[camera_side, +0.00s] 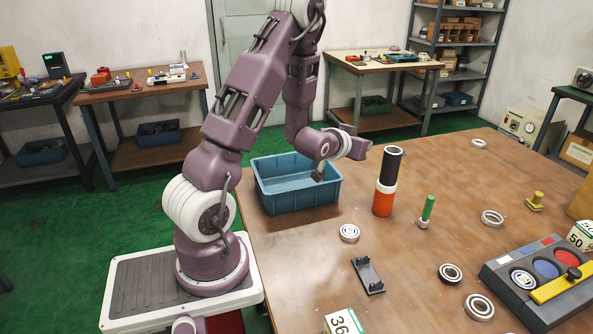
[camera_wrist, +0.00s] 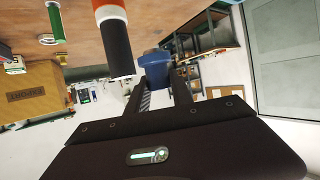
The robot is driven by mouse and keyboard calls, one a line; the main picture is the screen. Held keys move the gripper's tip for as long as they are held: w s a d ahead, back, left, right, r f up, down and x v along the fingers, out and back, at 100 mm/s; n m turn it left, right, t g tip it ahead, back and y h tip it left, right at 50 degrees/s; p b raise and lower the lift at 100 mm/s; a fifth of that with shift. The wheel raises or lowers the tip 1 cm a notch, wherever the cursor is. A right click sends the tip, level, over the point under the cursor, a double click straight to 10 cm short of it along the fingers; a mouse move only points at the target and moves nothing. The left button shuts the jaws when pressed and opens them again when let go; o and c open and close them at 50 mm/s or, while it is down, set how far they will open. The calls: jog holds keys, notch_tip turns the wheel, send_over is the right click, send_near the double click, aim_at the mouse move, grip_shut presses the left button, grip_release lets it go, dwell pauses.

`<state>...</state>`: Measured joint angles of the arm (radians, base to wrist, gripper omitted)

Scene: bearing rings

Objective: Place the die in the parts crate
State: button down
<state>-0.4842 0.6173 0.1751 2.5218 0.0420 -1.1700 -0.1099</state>
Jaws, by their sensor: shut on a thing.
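The blue, faceted die (camera_wrist: 155,62) is between my fingertips in the wrist view. My gripper (camera_wrist: 158,82) is shut on it. The die cannot be made out there. The parts crate (camera_side: 300,199) is a blue-teal open bin at the table's far left edge.
Table between bracket and tray is partly clear.

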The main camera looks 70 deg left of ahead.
jog(key=s+a+f+n+g+y, duration=0.3)
jog(key=s+a+n+g, duration=0.2)
jog(key=s+a, duration=0.3)
jog(key=s+a+f+n+g+y, duration=0.3)
jog(key=s+a+n+g, duration=0.1)
jog(key=s+a, duration=0.4)
jog(key=f, duration=0.9)
jog(key=shift+s+a+f, duration=0.2)
jog(key=shift+s+f, duration=0.1)
jog(key=shift+f, duration=0.2)
jog(key=shift+f, duration=0.2)
